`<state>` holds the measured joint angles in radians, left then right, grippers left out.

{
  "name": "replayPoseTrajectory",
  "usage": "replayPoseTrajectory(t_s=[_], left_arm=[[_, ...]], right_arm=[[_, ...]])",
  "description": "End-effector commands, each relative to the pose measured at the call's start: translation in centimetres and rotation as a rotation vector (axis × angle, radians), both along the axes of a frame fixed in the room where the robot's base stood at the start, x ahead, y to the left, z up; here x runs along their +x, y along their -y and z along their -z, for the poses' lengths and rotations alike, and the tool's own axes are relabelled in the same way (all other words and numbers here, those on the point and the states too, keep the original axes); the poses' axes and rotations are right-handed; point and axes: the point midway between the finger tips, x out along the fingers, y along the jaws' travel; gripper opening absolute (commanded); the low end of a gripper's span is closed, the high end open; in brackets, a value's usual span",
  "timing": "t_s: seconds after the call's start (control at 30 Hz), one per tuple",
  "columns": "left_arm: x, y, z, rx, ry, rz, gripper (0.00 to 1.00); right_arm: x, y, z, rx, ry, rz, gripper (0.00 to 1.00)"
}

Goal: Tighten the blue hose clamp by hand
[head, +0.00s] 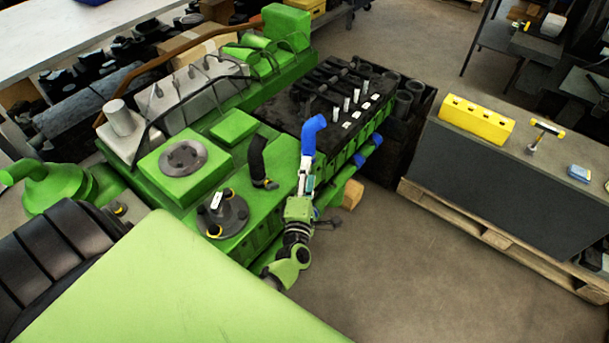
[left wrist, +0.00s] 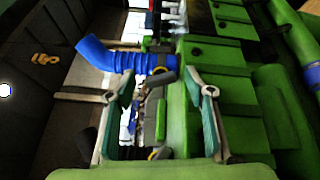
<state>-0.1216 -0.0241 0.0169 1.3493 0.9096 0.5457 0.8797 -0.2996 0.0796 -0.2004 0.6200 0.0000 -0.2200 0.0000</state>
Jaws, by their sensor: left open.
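The blue hose (head: 314,127) is a bent, ribbed tube standing at the near side of the green engine. It also shows in the left wrist view (left wrist: 122,60), just beyond my fingers. A dark band with a yellowish bit, apparently the hose clamp (left wrist: 160,70), sits at the hose's lower end. In the head view the clamp is hard to make out behind my gripper. My left gripper (head: 305,172) is just below the blue hose. In the wrist view its two fingers (left wrist: 160,84) are apart with nothing clearly held between them. My right gripper is not in view.
A black hose (head: 257,158) with its own clamp stands on the green engine block (head: 282,160) to the left. A dark workbench (head: 500,170) on a pallet, holding a yellow block (head: 476,120), is at right. The floor between bench and engine is mostly clear.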

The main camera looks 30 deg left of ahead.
Motion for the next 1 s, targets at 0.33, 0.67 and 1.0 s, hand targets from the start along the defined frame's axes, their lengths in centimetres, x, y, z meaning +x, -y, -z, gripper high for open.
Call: replayPoseTrajectory(t_s=[0.33, 0.67, 1.0], left_arm=[[-2.1, 1.4, -0.2, -0.002, 0.003, 0.005, 0.49], [-4.1, 2.5, -0.2, -0.003, 0.003, 0.007, 0.49], [-6.2, 3.6, -0.3, -0.004, 0.004, 0.008, 0.49]], right_arm=[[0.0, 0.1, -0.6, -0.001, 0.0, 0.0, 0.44], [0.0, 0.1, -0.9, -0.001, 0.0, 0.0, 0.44], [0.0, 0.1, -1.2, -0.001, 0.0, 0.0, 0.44]])
